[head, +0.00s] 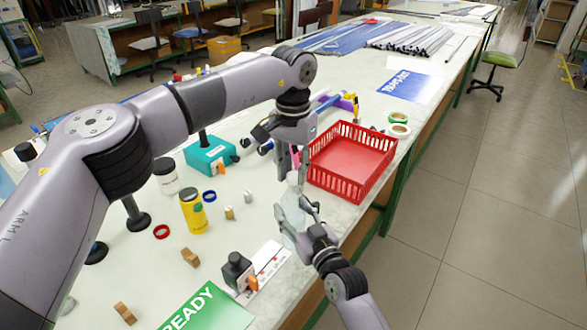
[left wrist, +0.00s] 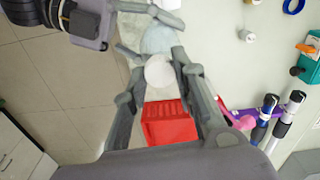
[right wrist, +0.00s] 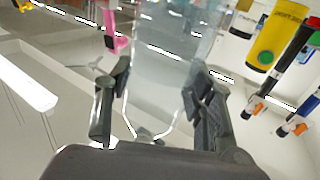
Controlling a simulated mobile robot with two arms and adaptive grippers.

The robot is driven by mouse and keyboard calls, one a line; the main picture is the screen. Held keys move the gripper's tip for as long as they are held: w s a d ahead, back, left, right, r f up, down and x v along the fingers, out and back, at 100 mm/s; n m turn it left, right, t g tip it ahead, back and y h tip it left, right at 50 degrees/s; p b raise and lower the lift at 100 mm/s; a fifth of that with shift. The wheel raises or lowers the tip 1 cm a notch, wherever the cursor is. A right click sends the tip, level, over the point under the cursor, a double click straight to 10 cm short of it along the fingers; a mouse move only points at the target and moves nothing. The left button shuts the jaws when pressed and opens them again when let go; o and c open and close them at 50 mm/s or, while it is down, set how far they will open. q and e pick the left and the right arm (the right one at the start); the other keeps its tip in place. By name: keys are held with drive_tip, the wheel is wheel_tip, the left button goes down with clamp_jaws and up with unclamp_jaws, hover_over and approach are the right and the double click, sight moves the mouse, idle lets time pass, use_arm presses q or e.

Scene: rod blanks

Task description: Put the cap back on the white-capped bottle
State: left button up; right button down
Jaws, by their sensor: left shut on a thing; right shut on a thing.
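A clear, pale bottle (head: 291,214) stands near the table's front edge in the head view. My right gripper (head: 305,208) is shut around its body, and the bottle also fills the middle of the right wrist view (right wrist: 170,60). A white round cap (left wrist: 159,72) sits between the fingers of my left gripper (left wrist: 160,78), which is shut on it. In the head view, the cap (head: 292,177) is directly above the bottle's top. I cannot tell whether cap and bottle touch; the bottle's neck is hidden in the left wrist view.
A red basket (head: 350,160) stands close to the right of both grippers. A yellow can (head: 193,213), a jar (head: 166,177) and a teal box (head: 210,155) stand to the left. Bare table lies around the small metal pieces.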

use_arm(q)
drive_tip(key=o, duration=0.7)
drive_tip(key=shift+r, duration=0.1)
drive_tip(key=shift+r, duration=2.2)
drive_tip(key=shift+c, duration=0.5)
